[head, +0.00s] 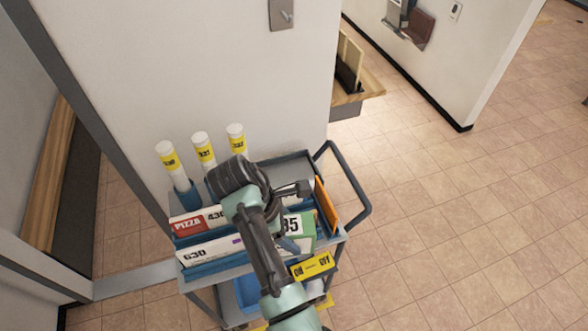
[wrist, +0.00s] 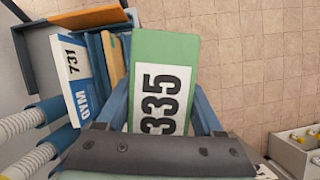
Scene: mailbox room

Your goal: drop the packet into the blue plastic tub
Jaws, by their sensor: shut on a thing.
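A green packet with a white label reading 335 (wrist: 160,85) is between the two blue fingers of my gripper (wrist: 161,112) in the wrist view. The gripper is shut on it. In the head view the green packet (head: 308,226) shows at the right part of the cart, partly hidden by my arm; I cannot tell whether it still touches the cart's rack. A blue container, which may be the blue plastic tub (head: 250,291), shows low in the cart, below the rack and left of my arm. Its inside is mostly hidden.
The grey cart (head: 283,170) holds a PIZZA packet (head: 190,223), a 630 packet (head: 210,249), an orange packet (head: 326,204) and several white tubes (head: 204,150). It stands against a white wall. Open tiled floor (head: 440,240) lies to the right.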

